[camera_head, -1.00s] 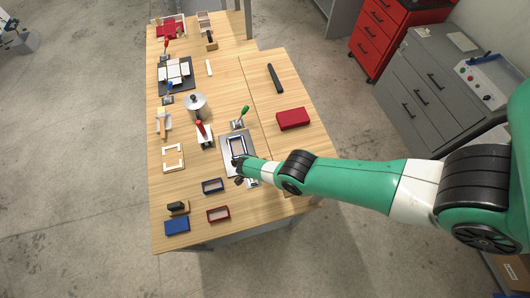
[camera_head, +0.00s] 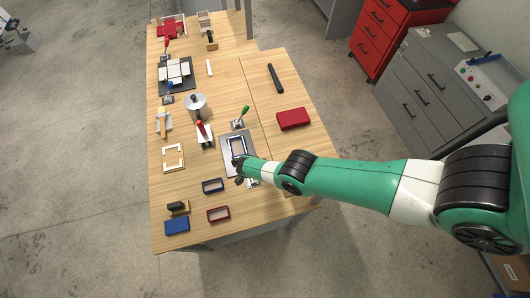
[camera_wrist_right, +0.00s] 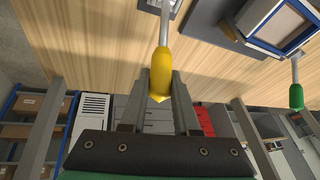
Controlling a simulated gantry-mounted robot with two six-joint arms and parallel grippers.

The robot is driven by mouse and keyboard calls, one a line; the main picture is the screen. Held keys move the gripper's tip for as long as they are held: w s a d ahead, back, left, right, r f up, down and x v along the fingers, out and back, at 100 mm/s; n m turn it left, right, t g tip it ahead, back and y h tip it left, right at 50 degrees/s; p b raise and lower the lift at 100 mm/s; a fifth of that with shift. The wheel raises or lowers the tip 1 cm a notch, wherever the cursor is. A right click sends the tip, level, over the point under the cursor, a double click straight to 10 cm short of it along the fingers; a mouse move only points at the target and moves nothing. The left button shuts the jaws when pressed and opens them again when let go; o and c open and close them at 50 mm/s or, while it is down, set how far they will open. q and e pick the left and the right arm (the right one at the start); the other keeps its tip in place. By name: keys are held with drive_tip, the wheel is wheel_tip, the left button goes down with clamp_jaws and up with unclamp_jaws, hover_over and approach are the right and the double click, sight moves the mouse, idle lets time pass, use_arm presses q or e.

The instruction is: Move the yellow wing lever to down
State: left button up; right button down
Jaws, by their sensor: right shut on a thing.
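The yellow wing lever (camera_wrist_right: 161,72) shows in the right wrist view as a yellow grip on a metal rod, running up to a small metal base at the top edge. My right gripper (camera_wrist_right: 163,88) is shut on the yellow grip, one finger on each side. In the head view my right gripper (camera_head: 240,172) is over the near end of the grey forming plate (camera_head: 231,167), and the yellow grip is hidden there. My left gripper is not in view.
A green-handled lever (camera_head: 243,113) stands beyond the plate, and a red-handled device (camera_head: 201,130) to its left. A red box (camera_head: 293,119) sits right. The table's front right is clear.

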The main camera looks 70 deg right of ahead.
idle(0.5)
drive_tip(key=shift+f, duration=0.1)
drive_tip(key=w+a+g+h+b, duration=0.1)
drive_tip(key=b, duration=0.5)
drive_tip(key=w+a+g+h+b, duration=0.1)
drive_tip(key=b, duration=0.5)
drive_tip(key=w+a+g+h+b, duration=0.1)
drive_tip(key=w+b, duration=0.1)
drive_tip(key=b, duration=0.4)
drive_tip(key=shift+w+r+n+g, duration=0.1)
drive_tip(key=shift+r+n+g, duration=0.2)
drive_tip(key=shift+r+g, duration=0.1)
drive_tip(key=shift+a+r+h+b, duration=0.15)
drive_tip(key=shift+h+b, duration=0.15)
drive_tip(key=shift+b, duration=0.25)
drive_tip(key=shift+r, duration=0.25)
drive_tip(key=c, duration=0.6)
unclamp_jaws()
drive_tip(key=shift+c, duration=0.2)
drive_tip(key=shift+r, duration=0.1)
